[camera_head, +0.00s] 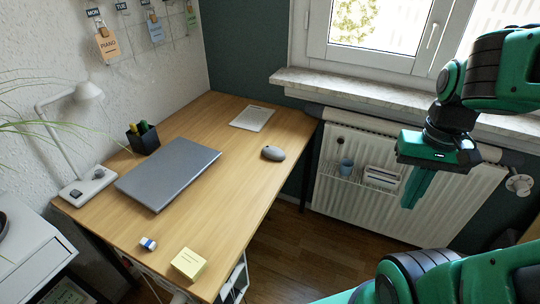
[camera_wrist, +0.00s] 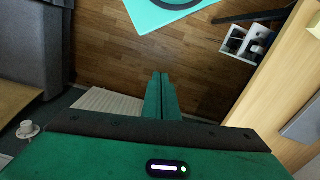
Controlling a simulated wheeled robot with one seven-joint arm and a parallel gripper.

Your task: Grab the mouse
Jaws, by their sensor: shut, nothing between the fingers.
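The mouse (camera_head: 273,153) is grey and lies on the right part of the wooden desk (camera_head: 235,190), near its right edge, in the head view. My gripper (camera_head: 408,205) hangs in the air to the right of the desk, in front of the radiator, clear of the mouse. Its fingers point down and are together, with nothing between them. The wrist view also shows the closed fingers (camera_wrist: 161,76) over the wooden floor. The mouse cannot be made out in the wrist view.
On the desk are a closed laptop (camera_head: 168,172), a pen holder (camera_head: 143,138), a lamp (camera_head: 88,94), a paper sheet (camera_head: 252,118), sticky notes (camera_head: 188,264) and an eraser (camera_head: 148,243). The windowsill (camera_head: 390,98) and radiator (camera_head: 345,205) stand behind. The desktop around the mouse is clear.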

